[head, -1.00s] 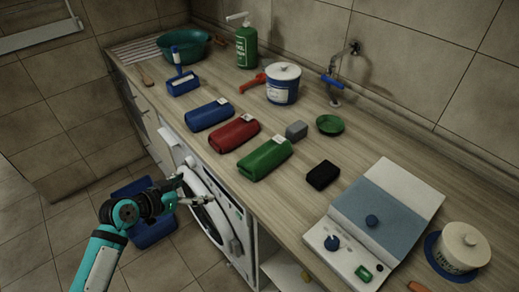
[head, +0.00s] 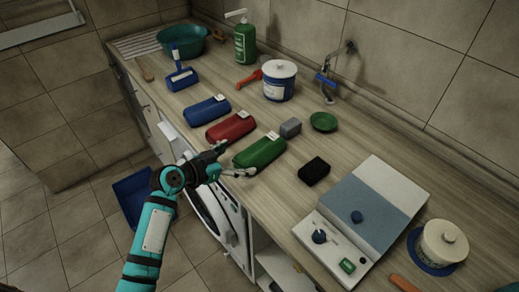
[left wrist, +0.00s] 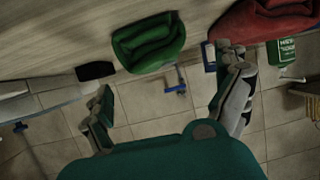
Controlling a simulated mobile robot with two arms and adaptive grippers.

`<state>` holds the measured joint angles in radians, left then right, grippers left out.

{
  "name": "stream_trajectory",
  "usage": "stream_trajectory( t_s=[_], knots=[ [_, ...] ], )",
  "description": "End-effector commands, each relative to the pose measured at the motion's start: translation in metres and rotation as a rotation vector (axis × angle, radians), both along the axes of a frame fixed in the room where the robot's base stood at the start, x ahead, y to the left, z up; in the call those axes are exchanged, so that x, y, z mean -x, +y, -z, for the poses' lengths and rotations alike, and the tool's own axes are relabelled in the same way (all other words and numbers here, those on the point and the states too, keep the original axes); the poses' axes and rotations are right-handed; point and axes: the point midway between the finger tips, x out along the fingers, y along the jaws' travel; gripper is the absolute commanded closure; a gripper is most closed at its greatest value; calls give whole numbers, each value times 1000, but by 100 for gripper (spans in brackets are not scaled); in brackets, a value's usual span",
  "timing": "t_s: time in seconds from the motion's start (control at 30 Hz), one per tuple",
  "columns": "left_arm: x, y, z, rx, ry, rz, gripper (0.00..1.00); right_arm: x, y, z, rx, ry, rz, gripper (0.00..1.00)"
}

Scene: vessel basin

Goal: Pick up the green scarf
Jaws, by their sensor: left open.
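The green scarf (head: 259,150) lies rolled up on the wooden counter, with a small white tag at its far end. It also shows at the top of the left wrist view (left wrist: 148,44). My left gripper (head: 240,160) is open and empty at the counter's front edge, at the near end of the green scarf. In the left wrist view the two fingers (left wrist: 168,92) are spread wide, with the scarf ahead of the gap between them. I cannot tell whether a finger touches it. My right gripper is not in view.
A red roll (head: 231,127) and a blue roll (head: 207,111) lie left of the scarf. A grey block (head: 290,127), a green dish (head: 323,122) and a black block (head: 314,171) are to its right. A washing machine (head: 213,212) stands under the counter.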

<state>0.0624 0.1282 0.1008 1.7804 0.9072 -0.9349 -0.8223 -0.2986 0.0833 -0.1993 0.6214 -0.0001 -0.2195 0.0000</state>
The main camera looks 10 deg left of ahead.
Motion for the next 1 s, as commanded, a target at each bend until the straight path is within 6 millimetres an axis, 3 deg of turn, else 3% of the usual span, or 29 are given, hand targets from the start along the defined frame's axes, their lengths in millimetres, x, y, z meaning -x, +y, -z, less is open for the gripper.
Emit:
stream_trajectory(
  t_s=[0.4, 0.67, 1.0],
  knots=[
    [-36, -26, 20, 4, 1, -1, 0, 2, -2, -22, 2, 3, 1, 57],
    [-39, -27, 23, 1, 1, 0, 0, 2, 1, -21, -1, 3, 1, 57],
    [-38, -27, 23, 2, 1, 0, 42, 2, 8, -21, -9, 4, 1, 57]
  ],
)
